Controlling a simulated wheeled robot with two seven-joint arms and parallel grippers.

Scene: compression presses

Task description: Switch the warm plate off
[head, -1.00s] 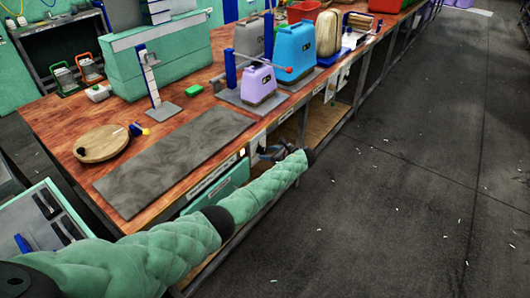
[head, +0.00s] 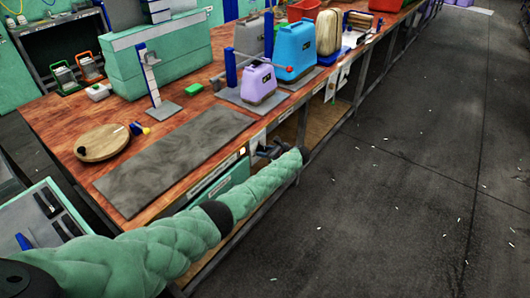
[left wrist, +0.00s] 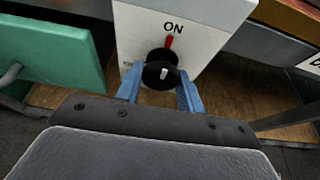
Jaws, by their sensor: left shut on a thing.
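A dark grey flat plate (head: 175,158) lies along the front of the wooden bench. A white switch box (left wrist: 200,32) hangs under the bench edge and shows in the left wrist view. A second label left of the knob is mostly hidden. My left gripper (left wrist: 160,86) has its blue fingers on both sides of the knob, shut on it. In the head view my left gripper (head: 268,150) is small at the bench front. My right gripper is not in view.
A green drawer front (left wrist: 50,65) is left of the switch box. A round wooden board (head: 101,142) and presses with purple (head: 258,83) and blue (head: 293,50) bodies stand on the bench. The floor (head: 410,180) to the right is open.

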